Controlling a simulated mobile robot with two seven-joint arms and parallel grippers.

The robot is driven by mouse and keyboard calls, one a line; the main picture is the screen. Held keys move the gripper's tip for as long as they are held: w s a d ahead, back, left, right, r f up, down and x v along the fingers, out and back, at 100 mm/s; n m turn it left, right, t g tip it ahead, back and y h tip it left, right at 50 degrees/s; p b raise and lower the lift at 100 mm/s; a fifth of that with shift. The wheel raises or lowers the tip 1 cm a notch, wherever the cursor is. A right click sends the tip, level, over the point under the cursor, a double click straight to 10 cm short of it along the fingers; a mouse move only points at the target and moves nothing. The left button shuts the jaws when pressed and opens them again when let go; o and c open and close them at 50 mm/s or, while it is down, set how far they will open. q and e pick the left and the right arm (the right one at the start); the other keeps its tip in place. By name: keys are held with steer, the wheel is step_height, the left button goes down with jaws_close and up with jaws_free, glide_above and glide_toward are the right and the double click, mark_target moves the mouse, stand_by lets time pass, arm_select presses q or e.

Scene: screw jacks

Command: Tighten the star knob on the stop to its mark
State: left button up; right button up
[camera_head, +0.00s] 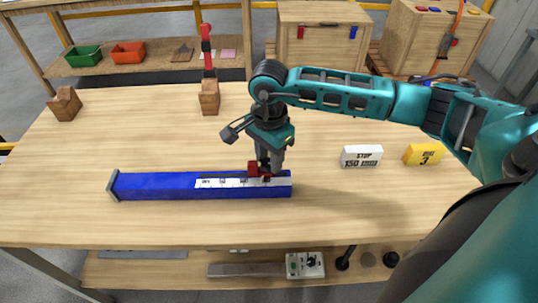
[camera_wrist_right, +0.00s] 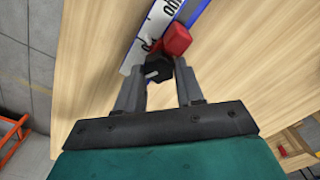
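A blue rail (camera_head: 155,186) with a white scale (camera_head: 210,183) lies across the table's front middle. The red stop (camera_head: 253,169) sits on the rail near its right end; it also shows in the wrist view (camera_wrist_right: 176,40). The black star knob (camera_wrist_right: 155,70) is beside the red block in the wrist view and carries a pale mark. My right gripper (camera_head: 266,168) points down at the stop. Its fingers (camera_wrist_right: 158,78) lie on both sides of the knob with no clear gap. The head view hides most of the knob behind the gripper. My left gripper is not in view.
A white card reading STOP 150 (camera_head: 361,156) and a yellow sign with a 3 (camera_head: 424,154) stand to the right. A wooden block with a red upright (camera_head: 209,98) and another wooden block (camera_head: 65,104) stand at the back. The table's front left is clear.

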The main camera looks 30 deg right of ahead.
steer(key=c, duration=0.5)
steer(key=m+b, duration=0.1)
steer(key=m, duration=0.2)
steer(key=m+b, duration=0.1)
steer(key=m, duration=0.2)
steer(key=shift+m, duration=0.3)
steer(key=m+b, duration=0.1)
steer(key=m, duration=0.3)
steer(key=shift+s+a, duration=0.1)
steer(key=shift+m, duration=1.7)
